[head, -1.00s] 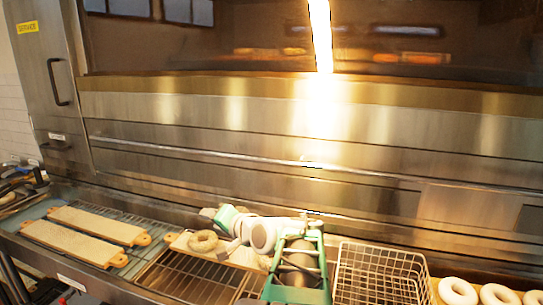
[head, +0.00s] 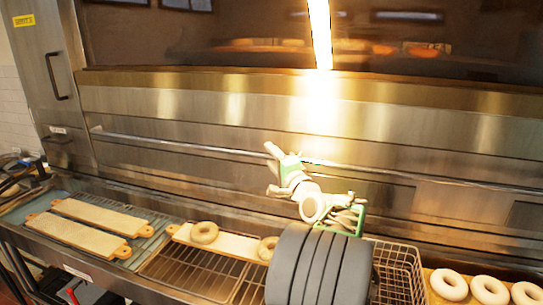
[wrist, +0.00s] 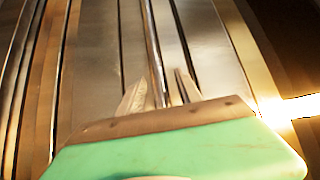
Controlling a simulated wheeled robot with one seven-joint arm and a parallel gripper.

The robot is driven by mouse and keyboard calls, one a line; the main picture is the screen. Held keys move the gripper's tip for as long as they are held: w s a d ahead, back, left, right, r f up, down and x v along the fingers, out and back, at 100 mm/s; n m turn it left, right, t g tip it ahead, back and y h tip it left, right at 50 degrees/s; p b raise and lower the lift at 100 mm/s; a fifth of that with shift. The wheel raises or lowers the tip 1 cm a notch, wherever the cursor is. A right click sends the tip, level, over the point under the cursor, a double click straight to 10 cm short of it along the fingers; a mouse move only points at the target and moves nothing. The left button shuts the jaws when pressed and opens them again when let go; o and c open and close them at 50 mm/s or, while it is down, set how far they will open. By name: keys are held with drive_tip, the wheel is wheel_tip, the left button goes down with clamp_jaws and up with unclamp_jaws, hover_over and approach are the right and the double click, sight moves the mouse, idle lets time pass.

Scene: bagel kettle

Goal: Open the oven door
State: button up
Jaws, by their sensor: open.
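The oven door (head: 230,105) is a wide steel front with dark glass above it, and it looks closed. A long horizontal bar handle (head: 180,144) crosses it; the bar also shows in the wrist view (wrist: 152,45). My gripper (head: 272,168) is open in front of the bar, with one finger above it and one below it in the head view. In the wrist view my gripper (wrist: 160,88) has its two fingers on either side of the bar. Whether either finger touches the bar cannot be told.
A ledge below the oven holds wooden boards (head: 75,232), a wire rack (head: 185,270), a wire basket (head: 405,275) and several bagels (head: 490,289). A vertical side handle (head: 57,75) is at the far left. The space before the steel front is clear of loose objects.

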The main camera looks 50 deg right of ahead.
clamp_jaws()
idle(0.3)
idle(1.1)
